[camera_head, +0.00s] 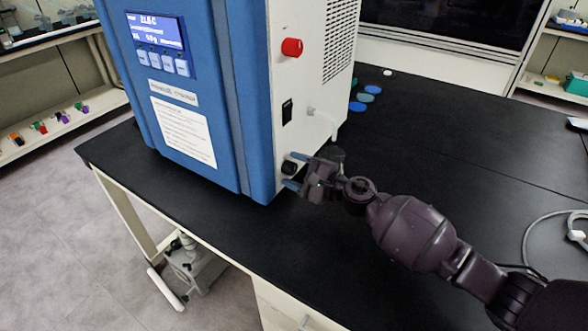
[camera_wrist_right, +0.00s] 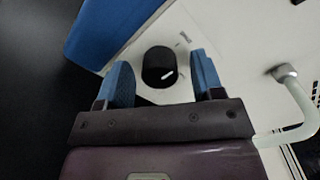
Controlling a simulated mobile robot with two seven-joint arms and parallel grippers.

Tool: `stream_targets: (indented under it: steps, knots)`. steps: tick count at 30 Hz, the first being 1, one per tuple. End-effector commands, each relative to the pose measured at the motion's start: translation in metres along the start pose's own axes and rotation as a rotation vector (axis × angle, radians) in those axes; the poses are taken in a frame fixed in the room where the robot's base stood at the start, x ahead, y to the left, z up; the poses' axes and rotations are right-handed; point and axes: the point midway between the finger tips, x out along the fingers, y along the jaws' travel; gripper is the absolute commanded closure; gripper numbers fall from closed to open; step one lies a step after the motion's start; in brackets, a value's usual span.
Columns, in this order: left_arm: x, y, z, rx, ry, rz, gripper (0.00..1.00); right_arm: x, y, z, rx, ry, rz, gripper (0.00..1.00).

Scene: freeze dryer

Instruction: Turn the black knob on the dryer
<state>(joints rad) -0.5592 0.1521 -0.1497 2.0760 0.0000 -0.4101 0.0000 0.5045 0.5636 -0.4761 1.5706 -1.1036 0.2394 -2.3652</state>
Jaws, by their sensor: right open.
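The dryer (camera_head: 222,150) is a blue and white cabinet standing on the black bench. Its black knob (camera_head: 289,167) is low on the white side panel, close to the blue front edge. In the right wrist view the black knob (camera_wrist_right: 160,67), with a white mark on it, lies between the two blue fingers. My right gripper (camera_head: 292,171) is open at the knob, one finger on each side; in the wrist view its fingers (camera_wrist_right: 162,85) show gaps to the knob. I cannot tell how deep the knob sits between them. My left gripper is not in view.
A red button (camera_head: 292,47), a black switch (camera_head: 287,112) and a white pipe fitting (camera_head: 322,120) are on the same side panel. The fitting also shows right of the gripper in the wrist view (camera_wrist_right: 285,74). Blue discs (camera_head: 366,97) lie behind on the bench (camera_head: 440,130), mostly clear at right.

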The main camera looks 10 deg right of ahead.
Motion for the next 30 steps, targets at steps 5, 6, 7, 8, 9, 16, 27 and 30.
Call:
stream_targets:
  steps: [5, 6, 7, 8, 9, 16, 27, 30]
  knots:
    - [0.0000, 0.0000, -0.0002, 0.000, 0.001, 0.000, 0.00, 0.0039, 0.0002, 0.0005, 0.001, -0.001, 0.000, 0.39]
    - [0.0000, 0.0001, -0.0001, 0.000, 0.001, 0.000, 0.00, 0.0039, 0.0002, 0.0005, 0.001, -0.001, 0.000, 0.39]
    - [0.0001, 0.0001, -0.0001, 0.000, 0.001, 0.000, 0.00, 0.0038, 0.0002, 0.0005, 0.001, -0.001, 0.000, 0.39]
    - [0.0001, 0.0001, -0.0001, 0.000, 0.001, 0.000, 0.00, 0.0038, 0.0002, 0.0005, 0.001, -0.001, 0.000, 0.39]
    - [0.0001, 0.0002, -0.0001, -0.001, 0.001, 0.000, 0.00, 0.0037, 0.0002, 0.0005, 0.001, -0.001, 0.000, 0.39]
    - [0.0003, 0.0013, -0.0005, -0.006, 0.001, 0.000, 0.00, 0.0035, 0.0002, 0.0004, 0.001, -0.001, 0.000, 0.68]
    - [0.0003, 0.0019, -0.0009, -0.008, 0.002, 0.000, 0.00, 0.0033, 0.0001, 0.0004, 0.021, -0.001, 0.000, 0.88]
    - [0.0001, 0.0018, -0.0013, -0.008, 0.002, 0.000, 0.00, 0.0034, 0.0001, 0.0004, 0.051, -0.001, 0.000, 0.88]
